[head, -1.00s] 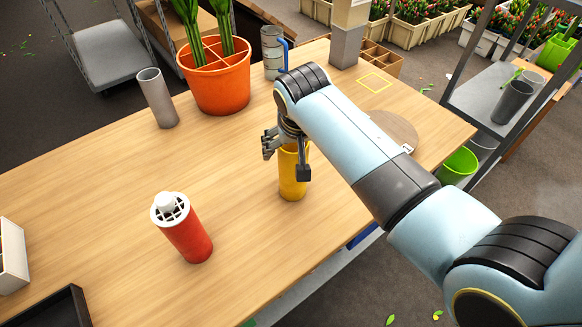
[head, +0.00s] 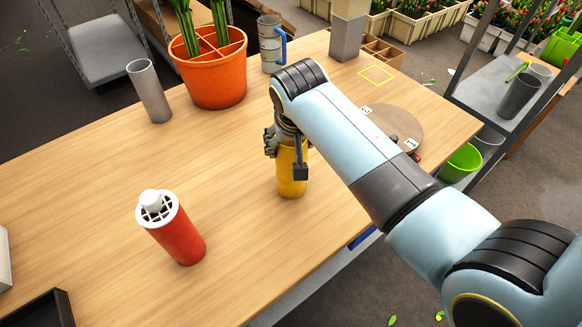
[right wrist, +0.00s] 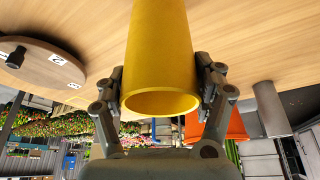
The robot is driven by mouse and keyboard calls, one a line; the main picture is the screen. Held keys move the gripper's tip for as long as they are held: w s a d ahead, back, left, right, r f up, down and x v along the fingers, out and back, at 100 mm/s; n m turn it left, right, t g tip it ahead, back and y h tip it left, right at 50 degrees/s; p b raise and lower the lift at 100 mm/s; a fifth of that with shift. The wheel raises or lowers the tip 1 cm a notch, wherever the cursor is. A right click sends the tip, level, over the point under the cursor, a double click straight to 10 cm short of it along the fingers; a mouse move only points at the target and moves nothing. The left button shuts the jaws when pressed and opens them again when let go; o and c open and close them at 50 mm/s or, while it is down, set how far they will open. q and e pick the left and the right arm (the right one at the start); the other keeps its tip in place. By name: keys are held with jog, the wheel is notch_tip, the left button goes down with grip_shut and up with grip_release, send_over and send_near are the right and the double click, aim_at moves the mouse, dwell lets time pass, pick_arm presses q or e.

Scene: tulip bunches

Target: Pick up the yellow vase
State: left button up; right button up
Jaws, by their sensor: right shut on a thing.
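The yellow vase (head: 290,172) stands upright on the wooden table in the head view, below the end of my right arm. My right gripper (head: 286,148) is around its upper part, and the arm hides some of the rim. In the right wrist view the yellow vase (right wrist: 160,62) fills the middle, its open mouth facing the camera. The fingers of my right gripper (right wrist: 160,88) press on it from both sides near the rim. The vase's base seems to be at the table top; I cannot tell whether it touches. My left gripper is not in view.
A red vase with a white grid top (head: 178,235) stands at the front left. A grey cylinder (head: 149,92), an orange divided pot (head: 215,75) and a grey jug (head: 270,45) stand farther back. A round wooden disc (head: 400,122) lies to the right. The table between is clear.

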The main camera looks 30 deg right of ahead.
jog(key=c, duration=0.3)
jog(key=shift+r, duration=0.1)
